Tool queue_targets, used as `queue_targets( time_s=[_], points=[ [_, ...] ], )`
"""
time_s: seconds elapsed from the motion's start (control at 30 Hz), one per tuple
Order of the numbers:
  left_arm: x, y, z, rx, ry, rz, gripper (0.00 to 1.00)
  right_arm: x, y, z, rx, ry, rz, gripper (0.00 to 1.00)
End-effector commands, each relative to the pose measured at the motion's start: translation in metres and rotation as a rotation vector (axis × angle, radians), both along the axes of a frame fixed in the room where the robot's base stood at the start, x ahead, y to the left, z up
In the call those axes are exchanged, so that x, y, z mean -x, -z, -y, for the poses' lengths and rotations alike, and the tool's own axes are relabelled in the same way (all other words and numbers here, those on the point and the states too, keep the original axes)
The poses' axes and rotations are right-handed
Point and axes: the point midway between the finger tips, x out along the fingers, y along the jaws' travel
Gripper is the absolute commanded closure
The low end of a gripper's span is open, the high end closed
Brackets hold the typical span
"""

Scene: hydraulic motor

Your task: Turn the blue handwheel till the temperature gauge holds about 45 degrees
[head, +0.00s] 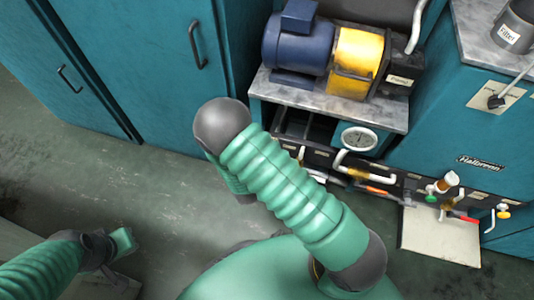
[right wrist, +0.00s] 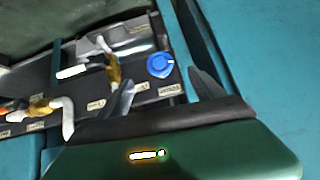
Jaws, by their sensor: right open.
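The blue handwheel (right wrist: 160,65) is a small round knob on a dark labelled panel in the right wrist view. My right gripper (right wrist: 160,80) is open, its two dark fingers pointing toward the panel, one on each side of the handwheel in the picture. I see no contact, and the remaining distance is unclear. In the head view my right arm hides the handwheel and my right gripper. A round white dial gauge (head: 358,138) sits under the marble top; its reading is too small to tell, as is whether it shows temperature. My left gripper (head: 121,242) is at lower left, fingers not discernible.
A blue and yellow motor (head: 330,62) stands on the marble top (head: 330,104). Below are white pipes (head: 365,168) and valves with coloured handles (head: 440,187). Teal cabinets (head: 150,60) stand left and right. The grey floor (head: 150,185) at left is clear.

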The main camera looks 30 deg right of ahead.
Motion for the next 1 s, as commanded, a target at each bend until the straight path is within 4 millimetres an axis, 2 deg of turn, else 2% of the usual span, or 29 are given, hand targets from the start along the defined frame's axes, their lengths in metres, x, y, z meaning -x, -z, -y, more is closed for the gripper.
queue_targets(
  time_s=[0.03, 0.2, 0.4, 0.8, 0.9, 0.97, 1.0],
  points=[
    [0.0, -0.014, 0.0, 0.0, 0.0, 0.0, 1.0, 0.006, -0.017, -0.008, -0.001, -0.004, -0.002, 0.23],
    [0.0, -0.026, 0.0, 0.0, 0.0, 0.0, 1.0, 0.022, -0.035, -0.024, 0.0, -0.002, -0.001, 0.23],
    [0.0, -0.028, 0.0, 0.0, 0.0, 0.0, 1.0, 0.028, -0.039, -0.029, 0.0, 0.0, -0.002, 0.23],
    [0.0, -0.027, 0.0, 0.0, 0.0, -0.001, 1.0, 0.026, -0.04, -0.03, -0.01, -0.005, -0.005, 0.23],
    [0.0, -0.028, 0.0, 0.0, 0.0, 0.0, 1.0, 0.017, -0.051, -0.045, -0.089, -0.059, -0.036, 0.23],
    [0.0, -0.028, 0.0, 0.0, 0.0, -0.001, 1.0, 0.009, -0.066, -0.062, -0.169, -0.136, -0.077, 0.23],
    [0.0, -0.027, 0.0, 0.0, 0.0, -0.001, 1.0, 0.006, -0.08, -0.073, -0.221, -0.207, -0.113, 0.23]
  ],
)
